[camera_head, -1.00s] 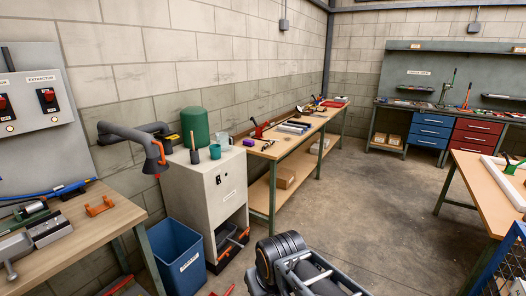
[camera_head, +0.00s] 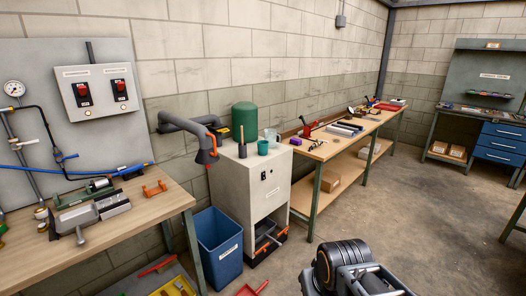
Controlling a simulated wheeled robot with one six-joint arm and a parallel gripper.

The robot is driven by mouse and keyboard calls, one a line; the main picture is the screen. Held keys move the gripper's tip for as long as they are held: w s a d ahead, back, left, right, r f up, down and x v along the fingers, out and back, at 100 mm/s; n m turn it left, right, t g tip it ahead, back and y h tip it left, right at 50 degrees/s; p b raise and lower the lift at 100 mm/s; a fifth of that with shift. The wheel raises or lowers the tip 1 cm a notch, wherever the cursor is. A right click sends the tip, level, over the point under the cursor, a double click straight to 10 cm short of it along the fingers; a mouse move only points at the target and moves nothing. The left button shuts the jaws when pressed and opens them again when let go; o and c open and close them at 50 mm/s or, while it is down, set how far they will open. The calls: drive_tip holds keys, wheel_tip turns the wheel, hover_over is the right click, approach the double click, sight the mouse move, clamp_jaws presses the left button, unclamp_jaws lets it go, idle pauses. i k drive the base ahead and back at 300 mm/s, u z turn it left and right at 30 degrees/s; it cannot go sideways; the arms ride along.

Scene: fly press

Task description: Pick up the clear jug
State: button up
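The clear jug (camera_head: 270,134) is small and pale in the head view. It stands upright on top of a grey cabinet (camera_head: 244,178), at the back right of the top surface. A teal mug (camera_head: 262,148) stands in front of it and a green cylinder (camera_head: 244,121) stands to its left. The jug's lower part is partly hidden by the mug. A dark, ringed part with a grey frame at the bottom edge seems to be my own arm, well short of the cabinet. My gripper's fingers are not in view.
A grey extractor arm (camera_head: 192,128) with an orange collar reaches close to the cabinet's left. Benches flank both sides. Floor (camera_head: 400,210) is open at the right.

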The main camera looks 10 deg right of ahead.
sight(271, 134)
drive_tip(key=z, duration=0.5)
drive_tip(key=k, duration=0.6)
drive_tip(key=z, duration=0.75)
drive_tip(key=i, duration=3.25)
drive_tip(key=u, duration=1.35)
drive_tip(key=i, duration=1.1)
drive_tip(key=u, duration=1.4)
drive_tip(key=i, duration=0.4)
drive_tip(key=u, duration=0.15)
